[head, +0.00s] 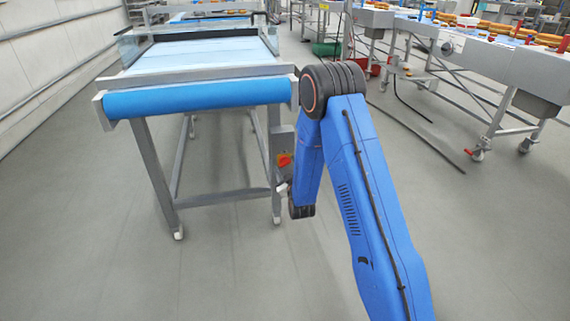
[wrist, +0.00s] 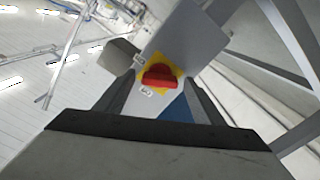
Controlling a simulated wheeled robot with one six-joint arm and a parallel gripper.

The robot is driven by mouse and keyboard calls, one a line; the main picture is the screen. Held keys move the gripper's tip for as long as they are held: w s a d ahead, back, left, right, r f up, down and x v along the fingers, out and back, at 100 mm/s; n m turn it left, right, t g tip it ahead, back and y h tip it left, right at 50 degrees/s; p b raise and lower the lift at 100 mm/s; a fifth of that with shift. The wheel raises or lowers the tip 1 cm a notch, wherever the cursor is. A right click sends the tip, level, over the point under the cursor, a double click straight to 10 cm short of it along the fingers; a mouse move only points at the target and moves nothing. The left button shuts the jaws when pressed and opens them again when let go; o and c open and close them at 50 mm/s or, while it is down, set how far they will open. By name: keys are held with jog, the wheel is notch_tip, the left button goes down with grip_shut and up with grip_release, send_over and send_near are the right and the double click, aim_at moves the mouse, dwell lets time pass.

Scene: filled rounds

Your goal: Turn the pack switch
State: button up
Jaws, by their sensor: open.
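The pack switch is a red knob (wrist: 160,77) on a yellow plate, fixed to a grey box (wrist: 190,45). In the head view the red switch (head: 284,160) shows on the box (head: 282,142) by the conveyor's right front leg. In the wrist view the knob's bar lies roughly across the picture. My gripper (wrist: 160,92) is open, with a finger on each side of the knob in this view. I cannot tell whether either finger touches it. In the head view my blue arm hides most of my gripper, just below the switch.
The conveyor (head: 200,101) has a blue front roller and metal legs; one leg stands beside the switch box. Another packing line (head: 480,62) stands at the right, with hoses on the floor before it. Grey floor (head: 90,230) is clear at the left and front.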

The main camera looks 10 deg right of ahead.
jog(key=c, duration=1)
jog(key=shift+c, duration=0.2)
jog(key=shift+m, duration=3)
jog(key=o, duration=1)
jog(key=shift+o, duration=0.2)
